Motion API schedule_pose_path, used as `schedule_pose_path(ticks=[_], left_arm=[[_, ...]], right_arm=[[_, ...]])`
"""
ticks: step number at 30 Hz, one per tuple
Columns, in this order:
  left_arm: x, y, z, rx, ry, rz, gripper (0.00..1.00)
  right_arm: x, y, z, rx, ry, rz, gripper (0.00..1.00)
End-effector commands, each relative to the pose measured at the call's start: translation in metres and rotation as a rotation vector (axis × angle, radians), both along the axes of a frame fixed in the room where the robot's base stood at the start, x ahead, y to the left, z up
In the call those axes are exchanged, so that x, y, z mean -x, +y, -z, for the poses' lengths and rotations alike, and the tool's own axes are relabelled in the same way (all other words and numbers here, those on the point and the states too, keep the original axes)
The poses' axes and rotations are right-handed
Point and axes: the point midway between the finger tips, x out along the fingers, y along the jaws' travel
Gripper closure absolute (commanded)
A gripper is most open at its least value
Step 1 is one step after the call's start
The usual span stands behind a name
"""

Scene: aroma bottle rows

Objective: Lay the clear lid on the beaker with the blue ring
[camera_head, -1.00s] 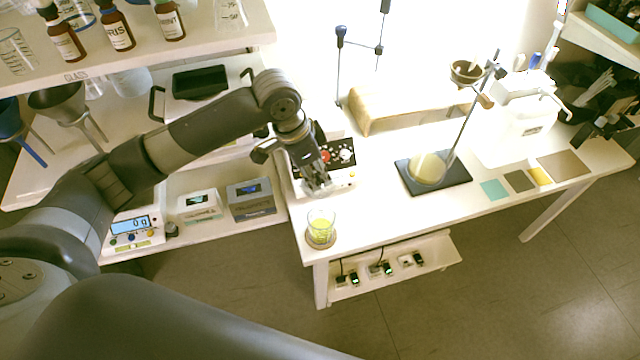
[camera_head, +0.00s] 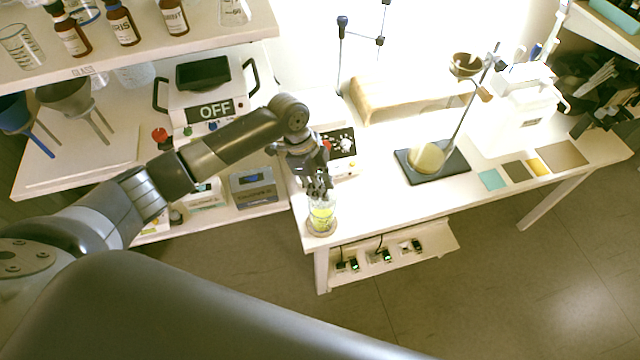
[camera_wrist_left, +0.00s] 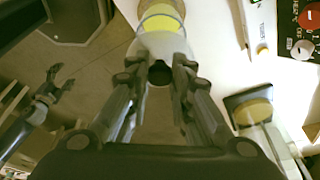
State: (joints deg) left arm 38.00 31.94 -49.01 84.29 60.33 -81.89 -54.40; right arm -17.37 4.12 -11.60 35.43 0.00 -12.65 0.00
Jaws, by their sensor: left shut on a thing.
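The beaker (camera_head: 322,221) holds yellow-green liquid and stands on a round coaster (camera_head: 320,232) at the bench's near left corner. In the left wrist view the beaker (camera_wrist_left: 160,17) shows at the top, with a faint bluish band. My left gripper (camera_head: 320,192) is right above the beaker, pointing down. It is shut on the black knob (camera_wrist_left: 160,74) of the clear lid (camera_wrist_left: 163,45). The lid looks pale and lies between the fingers and the beaker; I cannot tell whether it touches the rim. My right gripper (camera_wrist_left: 53,88) shows far off in the left wrist view, its fingers apart.
A device with a dark control panel (camera_head: 341,143) stands just behind the left gripper. A stand with a dark base (camera_head: 432,166) and a flask is farther right. Coloured squares (camera_head: 492,179) lie near the front edge. The bench between beaker and stand is clear.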

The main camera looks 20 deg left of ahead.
Motion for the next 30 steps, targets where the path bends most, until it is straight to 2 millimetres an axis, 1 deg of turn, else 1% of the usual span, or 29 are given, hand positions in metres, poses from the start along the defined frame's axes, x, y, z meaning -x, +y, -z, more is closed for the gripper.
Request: schedule_pose_path(ticks=[1,6,7,9,15,18,27,28,29,30], left_arm=[[0.0,0.0,0.01,0.0,0.0,0.0,0.96],[0.0,0.0,0.027,0.0,0.0,0.0,0.96],[0.0,0.0,0.029,0.0,0.0,0.0,0.96],[-0.001,0.001,0.029,-0.002,-0.003,-0.001,0.96],[0.0,0.0,0.045,0.0,0.0,-0.001,0.96],[0.0,0.0,0.048,-0.001,0.001,-0.001,0.96],[0.0,0.0,0.049,0.0,0.0,-0.001,0.96],[0.0,0.0,0.049,0.0,0.0,-0.001,0.75],[0.0,0.0,0.049,0.0,0.0,-0.001,0.68],[0.0,0.0,0.049,0.0,0.0,-0.001,0.59]], right_arm=[[-0.002,0.0,0.01,-0.001,-0.003,0.0,0.26],[-0.005,-0.001,0.027,0.001,-0.007,-0.001,0.26],[-0.005,-0.002,0.03,0.002,-0.007,-0.001,0.26],[-0.005,-0.003,0.037,0.003,-0.008,-0.001,0.26],[-0.005,-0.008,0.042,0.009,-0.008,-0.001,0.26],[-0.005,-0.009,0.044,0.01,-0.008,0.0,0.26],[-0.005,-0.009,0.044,0.011,-0.007,0.001,0.26],[-0.005,-0.009,0.044,0.011,-0.007,0.001,0.26],[-0.005,-0.009,0.044,0.011,-0.007,0.001,0.26],[-0.005,-0.009,0.044,0.011,-0.007,0.001,0.26]])
